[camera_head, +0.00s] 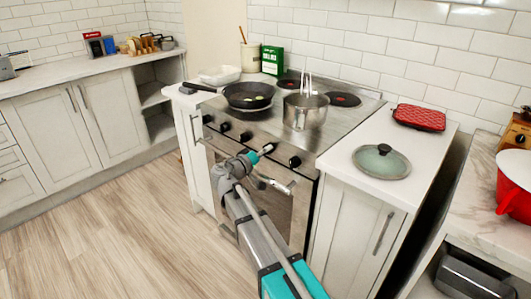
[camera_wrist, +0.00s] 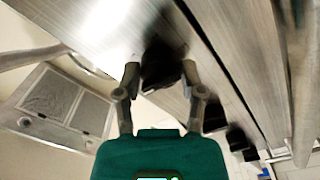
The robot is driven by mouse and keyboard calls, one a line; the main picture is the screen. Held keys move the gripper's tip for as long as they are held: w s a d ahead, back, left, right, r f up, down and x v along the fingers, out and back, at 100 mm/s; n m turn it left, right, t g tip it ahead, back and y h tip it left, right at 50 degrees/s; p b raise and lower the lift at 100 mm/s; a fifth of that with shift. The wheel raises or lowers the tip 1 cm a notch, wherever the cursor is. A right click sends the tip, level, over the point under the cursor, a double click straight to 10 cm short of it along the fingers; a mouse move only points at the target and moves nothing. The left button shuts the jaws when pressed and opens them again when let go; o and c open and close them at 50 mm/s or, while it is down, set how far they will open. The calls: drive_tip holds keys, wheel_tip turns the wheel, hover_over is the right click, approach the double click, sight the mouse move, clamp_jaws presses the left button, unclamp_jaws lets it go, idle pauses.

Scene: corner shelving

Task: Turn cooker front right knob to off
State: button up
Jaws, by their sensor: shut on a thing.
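The steel cooker (camera_head: 262,121) stands in the middle of the head view, with a row of black knobs along its front edge. My gripper (camera_head: 263,151) is at this front edge, just left of the rightmost knob (camera_head: 295,161). In the wrist view my gripper (camera_wrist: 159,75) has its two fingers on either side of a black knob (camera_wrist: 160,62), shut on it. Further knobs (camera_wrist: 206,115) run off to the lower right there. The head view barely shows the held knob behind my gripper. I cannot read any knob's setting.
A frying pan (camera_head: 248,96) and a steel pot (camera_head: 305,112) stand on the hob. The oven handle (camera_head: 210,150) runs below the knobs. A lid (camera_head: 381,162) and a red trivet (camera_head: 419,118) lie on the right counter. The floor (camera_head: 120,235) at left is clear.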

drive_tip(key=shift+d+n, duration=0.1)
drive_tip(key=shift+n, duration=0.6)
drive_tip(key=o, duration=1.1)
drive_tip(key=shift+o, duration=0.2)
drive_tip(key=v, duration=1.2)
drive_tip(key=shift+s, duration=0.1)
